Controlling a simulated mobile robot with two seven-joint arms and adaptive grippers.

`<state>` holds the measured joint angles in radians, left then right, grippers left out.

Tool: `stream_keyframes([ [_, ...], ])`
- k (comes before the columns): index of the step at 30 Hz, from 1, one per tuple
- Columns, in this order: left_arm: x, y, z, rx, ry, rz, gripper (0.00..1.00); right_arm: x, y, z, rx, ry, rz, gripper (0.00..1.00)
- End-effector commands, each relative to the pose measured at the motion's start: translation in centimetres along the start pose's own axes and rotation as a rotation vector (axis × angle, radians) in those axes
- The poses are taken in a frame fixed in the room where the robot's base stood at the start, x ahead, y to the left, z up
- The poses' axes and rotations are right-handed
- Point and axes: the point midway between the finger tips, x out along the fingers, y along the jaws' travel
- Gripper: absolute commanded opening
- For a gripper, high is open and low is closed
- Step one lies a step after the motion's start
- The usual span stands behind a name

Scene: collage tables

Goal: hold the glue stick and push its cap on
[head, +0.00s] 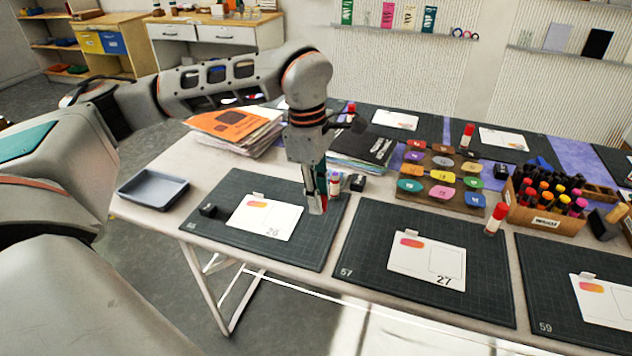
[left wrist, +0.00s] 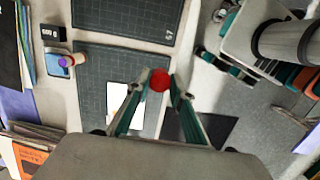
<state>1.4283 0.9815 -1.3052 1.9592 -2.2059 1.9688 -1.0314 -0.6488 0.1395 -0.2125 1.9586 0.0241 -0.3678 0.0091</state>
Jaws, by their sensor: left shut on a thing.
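My left gripper (head: 317,207) is shut on a small round red thing, which looks like the glue stick's cap (left wrist: 159,80). It shows between the two fingertips in the left wrist view and is held above the front right part of the mat with card 26. A glue stick (head: 335,184) with a white body stands behind the gripper at the mat's back right. In the left wrist view the glue stick (left wrist: 66,61) shows a purple top with no red cap on it. The gripper is apart from this stick.
A black block (head: 357,183) stands beside the glue stick. Another small black block (head: 208,210) is on the mat's left. A grey tray (head: 153,189) lies at the left, paper stacks (head: 235,130) behind. A red-capped glue stick (head: 496,218) stands near card 27 (head: 427,262).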

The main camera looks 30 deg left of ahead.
Motion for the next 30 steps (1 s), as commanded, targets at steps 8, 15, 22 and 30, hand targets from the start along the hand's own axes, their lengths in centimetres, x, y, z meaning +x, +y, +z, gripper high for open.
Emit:
stream_keyframes([
  [8, 1.8, -1.2, 1.3, 0.625, 0.001, -0.078, 0.16, 0.0, 0.0, -0.1, 0.000, 0.002, 0.000, 0.39],
  [15, 3.3, -2.3, 2.3, 1.176, 0.000, -0.145, 0.16, -0.1, 0.1, -0.3, 0.000, 0.006, 0.001, 0.39],
  [22, 4.4, -3.2, 3.0, 1.597, 0.000, -0.196, 0.16, -0.1, 0.1, -0.3, 0.000, 0.006, 0.001, 0.39],
  [30, 4.9, -3.5, 3.2, 1.774, 0.001, -0.215, 0.16, 0.0, 0.1, -0.3, 0.000, 0.005, 0.001, 0.39],
])
